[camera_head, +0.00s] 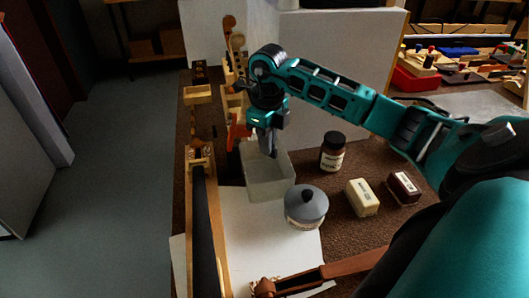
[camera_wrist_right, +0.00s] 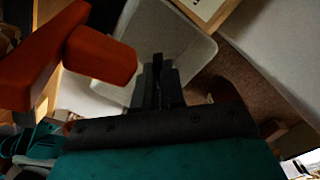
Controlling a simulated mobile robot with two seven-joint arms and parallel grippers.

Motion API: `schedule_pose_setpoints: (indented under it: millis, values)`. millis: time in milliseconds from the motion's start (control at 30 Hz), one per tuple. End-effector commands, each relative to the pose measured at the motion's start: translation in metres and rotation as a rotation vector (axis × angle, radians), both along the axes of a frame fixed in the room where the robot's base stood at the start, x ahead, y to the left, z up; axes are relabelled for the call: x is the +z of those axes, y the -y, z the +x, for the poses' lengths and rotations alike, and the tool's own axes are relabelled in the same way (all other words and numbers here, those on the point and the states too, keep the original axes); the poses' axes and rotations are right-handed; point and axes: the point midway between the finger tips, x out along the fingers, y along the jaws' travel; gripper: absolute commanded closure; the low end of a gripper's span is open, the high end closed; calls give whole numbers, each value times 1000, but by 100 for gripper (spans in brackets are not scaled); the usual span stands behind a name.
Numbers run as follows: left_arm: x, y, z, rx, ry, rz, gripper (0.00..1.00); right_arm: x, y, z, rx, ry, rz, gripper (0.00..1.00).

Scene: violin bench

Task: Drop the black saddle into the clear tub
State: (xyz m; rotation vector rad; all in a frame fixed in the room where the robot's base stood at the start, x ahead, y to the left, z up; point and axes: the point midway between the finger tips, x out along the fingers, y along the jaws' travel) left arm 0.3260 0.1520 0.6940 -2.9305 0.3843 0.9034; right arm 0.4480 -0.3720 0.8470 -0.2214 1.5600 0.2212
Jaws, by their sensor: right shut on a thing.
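The clear tub (camera_head: 268,188) is a pale, see-through open box on the brown bench. My right gripper (camera_head: 268,152) comes down from above with its fingertips over the tub's back part. In the right wrist view my right gripper (camera_wrist_right: 158,75) is shut on a small dark piece, which I take to be the black saddle (camera_wrist_right: 158,60). The fingers hide most of it. The tub (camera_wrist_right: 170,30) shows behind and below the fingertips in that view. I cannot tell how far the fingertips are above its floor. My left gripper is not in view.
An orange-red object (camera_head: 238,130) stands close left of my right gripper. A dark jar (camera_head: 332,152), a grey lidded pot (camera_head: 306,207), a cream block (camera_head: 362,198) and a dark red block (camera_head: 403,188) stand right of the tub. A long black fingerboard (camera_head: 203,235) lies left.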

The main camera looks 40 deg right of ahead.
Motion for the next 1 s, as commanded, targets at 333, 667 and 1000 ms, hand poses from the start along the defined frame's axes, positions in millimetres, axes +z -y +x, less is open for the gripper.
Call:
schedule_pose_setpoints:
  millis: [333, 667, 1000]
  values:
    - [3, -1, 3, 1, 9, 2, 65, 1, 0, 0, 0, 0, 0, 74]
    - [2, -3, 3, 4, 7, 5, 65, 1, 0, 0, 0, 0, 0, 61]
    - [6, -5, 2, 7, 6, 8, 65, 41, 0, 1, 0, 8, -1, 61]
